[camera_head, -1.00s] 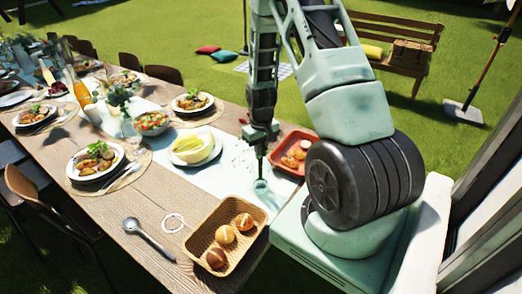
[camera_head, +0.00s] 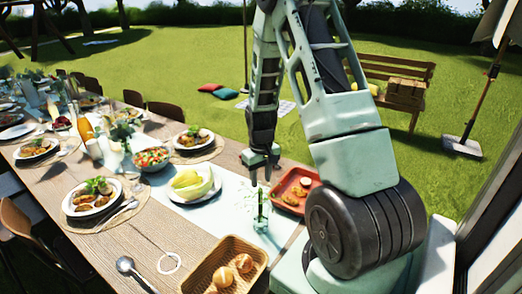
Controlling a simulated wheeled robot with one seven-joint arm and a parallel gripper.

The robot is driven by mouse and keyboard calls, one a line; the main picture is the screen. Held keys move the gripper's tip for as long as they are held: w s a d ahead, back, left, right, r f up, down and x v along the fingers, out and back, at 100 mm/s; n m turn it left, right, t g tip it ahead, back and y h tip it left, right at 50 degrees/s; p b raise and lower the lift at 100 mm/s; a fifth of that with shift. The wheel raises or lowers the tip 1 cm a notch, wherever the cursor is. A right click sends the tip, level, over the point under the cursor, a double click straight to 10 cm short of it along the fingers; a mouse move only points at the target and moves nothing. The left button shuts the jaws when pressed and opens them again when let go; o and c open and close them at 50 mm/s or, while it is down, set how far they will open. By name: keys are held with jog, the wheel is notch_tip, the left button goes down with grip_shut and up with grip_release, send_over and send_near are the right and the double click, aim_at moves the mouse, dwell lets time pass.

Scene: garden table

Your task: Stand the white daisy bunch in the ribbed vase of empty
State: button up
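A small pale, glassy vase (camera_head: 261,225) stands on the light table runner near the right end of the table. A green-stemmed bunch with tiny white flowers (camera_head: 246,197), which looks like the daisy bunch, stands upright with its stems in the vase mouth. The flowers are small and blurred against the runner. My gripper (camera_head: 261,181) is above the bunch, pointing down. Its two fingers are apart with nothing visible between them. The vase's ribs are too small to make out.
A white plate with yellow-green food (camera_head: 190,195) is left of the vase. A red tray (camera_head: 285,199) is close on its right. A bread basket (camera_head: 205,275) is in front. Several set plates and a salad bowl (camera_head: 151,165) fill the table to the left.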

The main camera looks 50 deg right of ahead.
notch_tip(320, 180, up, 12)
jog(key=b, duration=0.1)
jog(key=shift+r, duration=0.25)
dwell(1.0)
jog(key=a+r+n, duration=0.2)
jog(key=a+n, duration=0.3)
jog(key=a, duration=1.9)
jog(key=s+a+n, duration=0.6)
jog(key=s+a, duration=1)
jog(key=s, duration=0.1)
jog(key=shift+a+y+b, duration=0.3)
